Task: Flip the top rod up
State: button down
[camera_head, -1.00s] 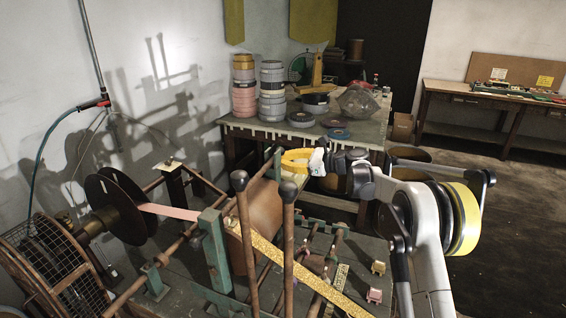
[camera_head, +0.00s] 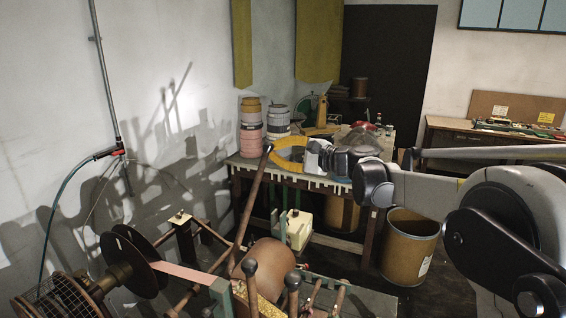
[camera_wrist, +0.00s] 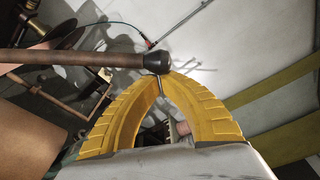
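A long brown rod with a dark round knob (camera_head: 255,195) stands tilted above the winding machine in the head view. Its top leans right, beside my yellow-fingered gripper (camera_head: 272,155). In the wrist view the rod (camera_wrist: 75,57) comes in from the left, and its black knob sits right at my fingertips (camera_wrist: 162,75). The curved yellow fingers meet at their tips, with no rod between them. I cannot tell whether the knob touches them. Two other dark-knobbed rods, one left (camera_head: 250,268) and one right (camera_head: 293,281), show lower in front.
A brown drum (camera_head: 268,262) and a dark reel (camera_head: 128,262) with pink tape are on the machine. Behind stands a table (camera_head: 340,183) with stacked tape rolls (camera_head: 250,128). A brown bin (camera_head: 408,245) stands right. A hose and pole (camera_head: 105,70) hang by the left wall.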

jog(key=s+a+r+n+p, duration=0.2)
jog(key=s+a+r, duration=0.1)
jog(key=s, duration=0.6)
jog(key=s+a+r+n+y+p, duration=0.1)
jog(key=s+r, duration=0.4)
jog(key=s, duration=0.5)
jog(key=s+a+r+n+t+p, duration=0.1)
jog(key=s+a+r+n+p, duration=0.3)
jog(key=s, duration=0.5)
jog(key=shift+s+a+n, duration=0.25)
jog(key=shift+a+n, duration=0.45)
jog(key=shift+a, duration=0.4)
jog(key=shift+s, duration=0.1)
jog(key=shift+f, duration=0.1)
